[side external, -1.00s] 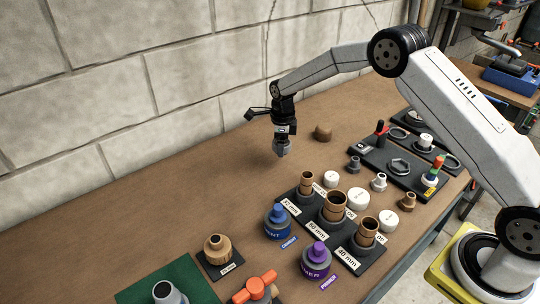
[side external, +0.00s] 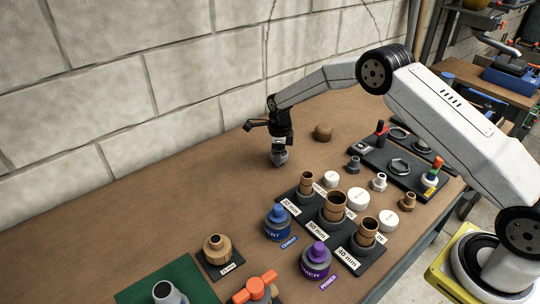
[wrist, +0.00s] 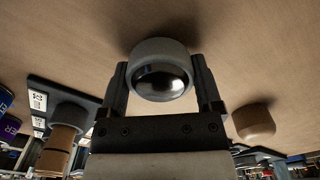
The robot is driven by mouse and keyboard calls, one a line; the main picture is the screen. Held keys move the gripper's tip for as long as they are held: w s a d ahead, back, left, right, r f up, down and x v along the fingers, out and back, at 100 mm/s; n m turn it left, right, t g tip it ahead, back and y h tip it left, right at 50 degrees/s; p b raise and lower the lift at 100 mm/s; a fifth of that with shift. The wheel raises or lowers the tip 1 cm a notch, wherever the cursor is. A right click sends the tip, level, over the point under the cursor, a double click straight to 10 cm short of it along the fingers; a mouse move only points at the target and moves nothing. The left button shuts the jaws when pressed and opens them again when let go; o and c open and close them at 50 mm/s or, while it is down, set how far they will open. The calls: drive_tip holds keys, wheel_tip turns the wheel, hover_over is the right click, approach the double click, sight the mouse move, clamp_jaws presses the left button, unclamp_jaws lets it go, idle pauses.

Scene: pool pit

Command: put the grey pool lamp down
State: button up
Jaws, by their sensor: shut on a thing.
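The grey pool lamp (side external: 278,158) is a short grey cylinder low over the brown bench top, in the open part near the wall. In the wrist view the lamp (wrist: 160,51) shows a grey rim around a dark glossy face, between the two fingers. My gripper (side external: 279,149) points down and is shut on the lamp. It also shows in the wrist view (wrist: 161,84), with one finger on each side of the lamp. A dark shadow lies close to the lamp; I cannot tell whether its underside touches the bench.
A brown round piece (side external: 323,132) stands on the bench right of the lamp. A black rack with brown fittings (side external: 333,207) is in front, beside a blue-topped pot (side external: 277,221) and a purple-topped pot (side external: 317,260). The bench (side external: 190,185) left of the lamp is clear.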

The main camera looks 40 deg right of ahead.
drive_tip(key=o, duration=1.1)
drive_tip(key=shift+f, duration=0.1)
wheel_tip(320, 180, up, 12)
drive_tip(key=shift+r, duration=0.15)
idle(0.4)
drive_tip(key=shift+s, duration=0.1)
